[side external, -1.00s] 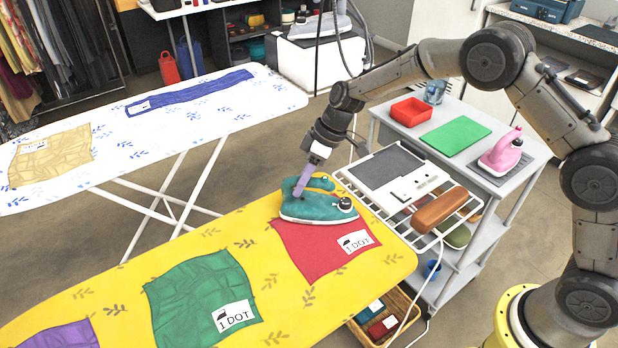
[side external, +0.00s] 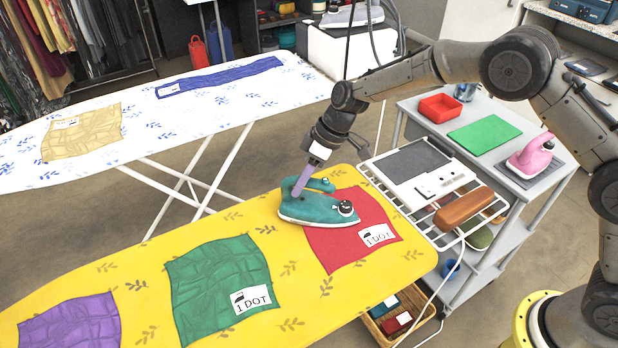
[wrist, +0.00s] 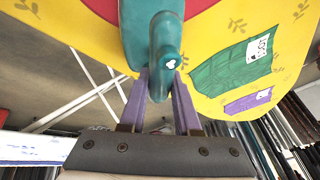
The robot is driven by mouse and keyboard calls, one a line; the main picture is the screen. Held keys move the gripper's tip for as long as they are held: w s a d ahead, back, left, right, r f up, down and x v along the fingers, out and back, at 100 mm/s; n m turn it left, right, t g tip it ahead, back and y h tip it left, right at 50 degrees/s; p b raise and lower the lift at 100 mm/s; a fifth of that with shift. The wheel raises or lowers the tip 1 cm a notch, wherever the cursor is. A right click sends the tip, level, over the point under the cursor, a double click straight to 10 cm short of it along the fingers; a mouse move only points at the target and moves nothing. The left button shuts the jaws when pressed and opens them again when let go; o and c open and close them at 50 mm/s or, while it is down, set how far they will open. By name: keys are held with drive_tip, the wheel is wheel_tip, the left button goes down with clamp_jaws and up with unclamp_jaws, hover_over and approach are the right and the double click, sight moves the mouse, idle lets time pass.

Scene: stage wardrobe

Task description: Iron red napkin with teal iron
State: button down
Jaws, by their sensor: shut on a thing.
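The teal iron (side external: 318,209) stands flat on the yellow ironing board (side external: 410,262), its body across the left edge of the red napkin (side external: 345,248). Part of the iron is over the yellow cover. The napkin looks smooth, with a "1 DOT" label near its right corner; the part under the iron is hidden. My gripper (side external: 303,180) has purple fingers shut on the iron's handle. In the wrist view the fingers (wrist: 162,80) straddle the iron's teal handle (wrist: 163,55), and a strip of the napkin (wrist: 103,8) shows at the top.
A wrinkled green napkin (side external: 220,280) and a purple one (side external: 75,325) lie along the same board. A wire rest (side external: 450,238) is at its right end, beside a grey cart (side external: 565,185) with a pink iron (side external: 530,158). A white board (side external: 220,110) stands behind.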

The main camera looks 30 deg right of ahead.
drive_tip(key=shift+r, duration=4.2)
